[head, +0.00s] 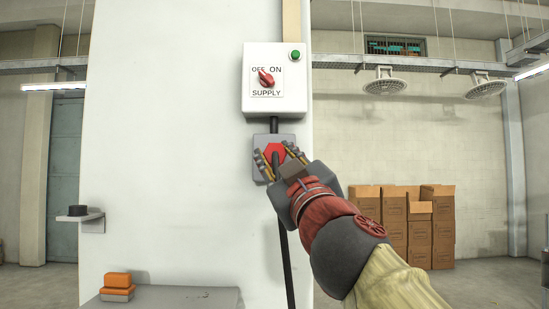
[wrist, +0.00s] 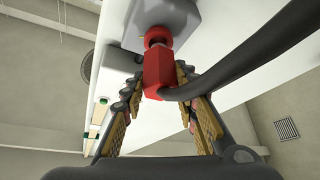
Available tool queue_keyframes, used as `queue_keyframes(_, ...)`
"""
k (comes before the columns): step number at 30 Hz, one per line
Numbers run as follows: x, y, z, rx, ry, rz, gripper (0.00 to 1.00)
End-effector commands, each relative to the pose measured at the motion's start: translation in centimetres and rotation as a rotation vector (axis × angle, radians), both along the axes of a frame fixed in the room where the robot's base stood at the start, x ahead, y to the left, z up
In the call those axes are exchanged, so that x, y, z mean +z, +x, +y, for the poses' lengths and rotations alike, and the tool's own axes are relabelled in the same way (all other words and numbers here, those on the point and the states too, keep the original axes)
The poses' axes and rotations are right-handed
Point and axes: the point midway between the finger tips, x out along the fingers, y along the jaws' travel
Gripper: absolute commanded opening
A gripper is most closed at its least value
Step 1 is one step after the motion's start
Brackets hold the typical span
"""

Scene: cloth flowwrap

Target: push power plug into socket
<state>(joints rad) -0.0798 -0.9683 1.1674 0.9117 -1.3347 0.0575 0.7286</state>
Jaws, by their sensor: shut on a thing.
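The red power plug (wrist: 157,72) is between the fingers of my gripper (wrist: 160,92), which is shut on it. In the head view the red plug (head: 273,152) and my gripper (head: 277,160) are in front of the grey socket (head: 258,140) on the white wall panel. In the wrist view the plug's front end is at the grey socket (wrist: 165,18), with a narrow reddish neck showing between them. I cannot tell how deep it is in. A thick black cable (wrist: 240,62) leaves the plug's rear and hangs down in the head view (head: 286,262).
Above the socket is a white supply box (head: 258,105) with a red rotary switch (head: 266,79) and a green button (head: 295,55). A grey bench (head: 190,297) with orange and grey blocks (head: 117,286) is at lower left. A small shelf (head: 80,217) is at left. Cardboard boxes (head: 432,235) stand behind.

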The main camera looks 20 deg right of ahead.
Motion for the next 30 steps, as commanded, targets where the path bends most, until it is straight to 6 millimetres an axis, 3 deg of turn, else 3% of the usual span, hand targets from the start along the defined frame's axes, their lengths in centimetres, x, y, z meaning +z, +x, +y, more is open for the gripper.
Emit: queue_keyframes(30, 0.0, 2.1, -0.6, 0.000, 0.000, 0.000, 0.05)
